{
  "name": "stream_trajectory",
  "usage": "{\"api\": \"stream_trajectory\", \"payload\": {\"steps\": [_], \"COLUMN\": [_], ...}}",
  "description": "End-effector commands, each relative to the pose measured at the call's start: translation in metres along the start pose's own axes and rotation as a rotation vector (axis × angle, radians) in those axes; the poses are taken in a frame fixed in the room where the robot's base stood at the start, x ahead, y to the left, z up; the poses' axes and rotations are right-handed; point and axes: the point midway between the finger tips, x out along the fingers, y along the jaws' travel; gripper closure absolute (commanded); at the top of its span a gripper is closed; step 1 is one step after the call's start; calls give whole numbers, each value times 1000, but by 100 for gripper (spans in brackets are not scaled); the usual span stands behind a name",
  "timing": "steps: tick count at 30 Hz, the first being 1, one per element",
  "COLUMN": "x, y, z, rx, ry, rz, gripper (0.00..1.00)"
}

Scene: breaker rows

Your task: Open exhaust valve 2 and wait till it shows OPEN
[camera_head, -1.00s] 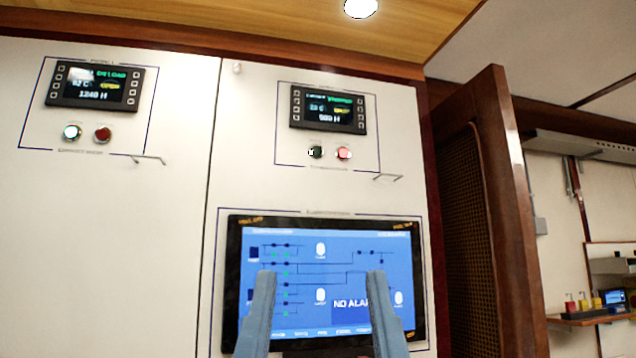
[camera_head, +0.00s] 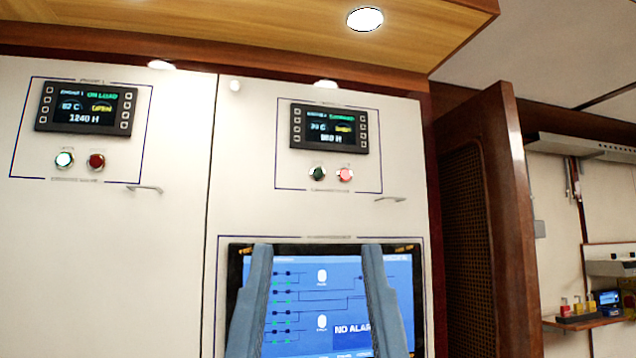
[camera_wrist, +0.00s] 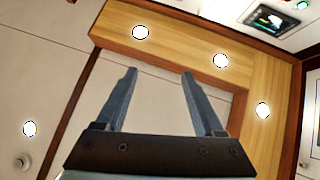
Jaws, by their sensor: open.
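The right-hand panel has a small dark display (camera_head: 329,129) with text too small to read surely. Below the display are a dark green button (camera_head: 317,173) and a lit pinkish-red button (camera_head: 345,175). The left-hand panel has a similar display (camera_head: 86,107), a lit green-white button (camera_head: 64,159) and a dark red button (camera_head: 96,161). I cannot make out a label naming exhaust valve 2. My gripper (camera_head: 317,248) is open and empty, its fingers covering parts of the large blue screen (camera_head: 323,302) below the right panel. It also shows in the wrist view (camera_wrist: 158,72), touching nothing.
The blue screen reads NO ALARM. Small handles (camera_head: 390,199) stick out from the white cabinet fronts. A wooden door (camera_head: 495,220) stands to the right, with a shelf (camera_head: 585,322) of small items beyond it. A wooden overhang with lamps (camera_head: 365,19) is above.

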Motion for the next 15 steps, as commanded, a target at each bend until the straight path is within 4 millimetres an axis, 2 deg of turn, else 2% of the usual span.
{"api": "stream_trajectory", "payload": {"steps": [1,11,15], "x": [0,0,0], "y": [0,0,0], "z": [0,0,0], "rx": [0,0,0], "ry": [0,0,0], "rz": [0,0,0], "gripper": [40,99,100]}}
